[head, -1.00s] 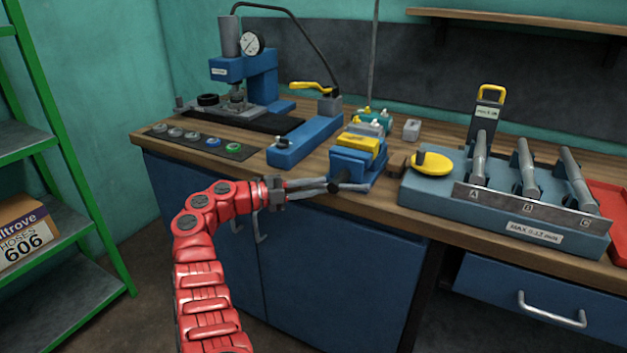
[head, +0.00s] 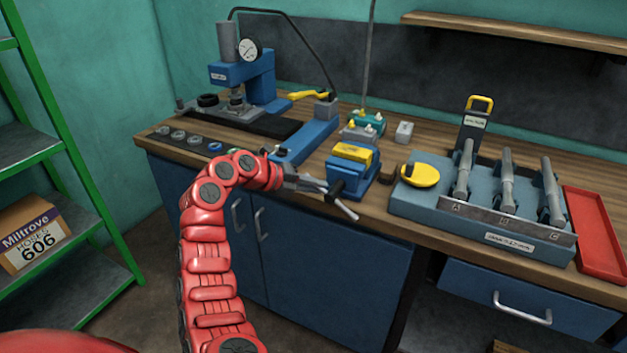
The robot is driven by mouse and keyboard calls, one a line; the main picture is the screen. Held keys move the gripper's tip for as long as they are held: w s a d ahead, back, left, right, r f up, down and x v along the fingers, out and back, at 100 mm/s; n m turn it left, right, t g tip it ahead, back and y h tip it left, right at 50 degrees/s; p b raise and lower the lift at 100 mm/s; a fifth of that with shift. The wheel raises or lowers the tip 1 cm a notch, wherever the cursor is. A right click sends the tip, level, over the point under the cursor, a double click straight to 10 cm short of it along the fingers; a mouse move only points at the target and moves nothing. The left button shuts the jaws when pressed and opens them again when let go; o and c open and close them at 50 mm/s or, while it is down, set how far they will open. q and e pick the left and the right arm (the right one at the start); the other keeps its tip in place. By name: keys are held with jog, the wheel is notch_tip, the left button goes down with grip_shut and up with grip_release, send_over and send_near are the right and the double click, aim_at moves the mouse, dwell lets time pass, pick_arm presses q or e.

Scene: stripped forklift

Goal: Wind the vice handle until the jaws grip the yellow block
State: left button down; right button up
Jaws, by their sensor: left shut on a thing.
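The blue vice (head: 350,178) stands at the front edge of the bench. The yellow block (head: 352,152) sits at the top of it, between the jaws. Whether a gap is left between jaws and block is too small to tell. The grey vice handle (head: 347,210) is a bar through a dark hub on the vice's front, slanting from upper left to lower right. My left gripper (head: 318,186) is shut on the handle's upper left end. Its fingers partly hide that end. My right gripper is not in view.
A blue press with a gauge (head: 240,75) and a long blue tool with a yellow lever (head: 308,140) stand left of the vice. A grey-blue rack (head: 420,205) with a yellow knob stands close on its right. A red tray (head: 595,235) lies at far right.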

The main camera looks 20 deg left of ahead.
pick_arm(q)
jog(key=shift+s+d+f, duration=0.1)
jog(key=shift+d+f, duration=0.1)
dwell(0.4)
jog(key=c, duration=0.8)
grip_release()
jog(key=shift+r+y, duration=0.1)
jog(key=shift+y, duration=0.2)
jog(key=shift+c, duration=0.2)
jog(key=shift+r, duration=0.1)
jog(key=shift+a, duration=0.1)
jog(key=b+v, duration=0.1)
jog(key=v, duration=1.6)
jog(key=shift+r, duration=0.2)
jog(key=shift+a, duration=0.15)
